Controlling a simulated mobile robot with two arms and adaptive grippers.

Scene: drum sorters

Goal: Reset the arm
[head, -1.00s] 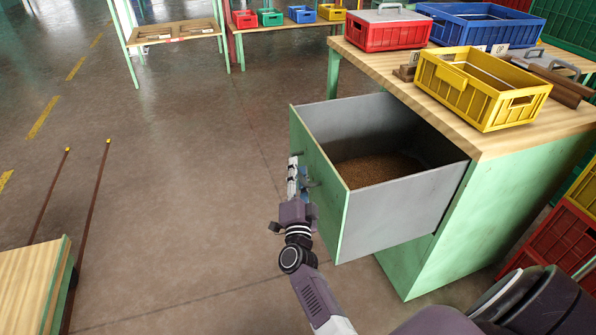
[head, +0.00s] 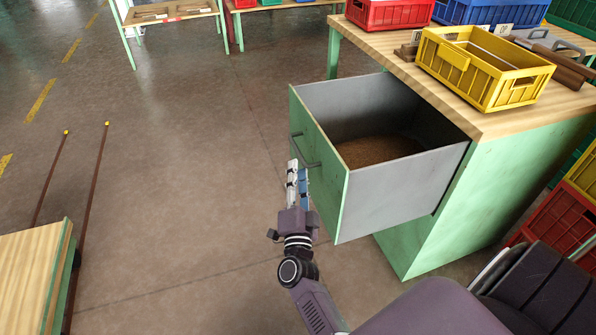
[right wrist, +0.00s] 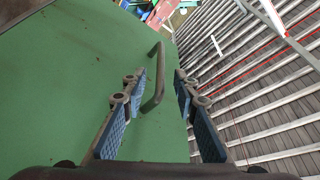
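My right gripper (head: 298,170) is just in front of the open drawer's green front (head: 326,192), near its dark bar handle (head: 304,151). In the right wrist view the two blue-padded fingers (right wrist: 160,82) are spread apart. The handle (right wrist: 157,75) shows in the gap between them, closer to the left finger, and nothing is gripped. The drawer is pulled out from the green cabinet and holds brown grainy material (head: 375,151). My left gripper is not in view.
A yellow crate (head: 485,88) and red and blue bins stand on the wooden cabinet top (head: 480,125). Red crates (head: 560,225) are at the right. A wooden-topped piece (head: 30,275) is at the lower left. The floor left of the drawer is clear.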

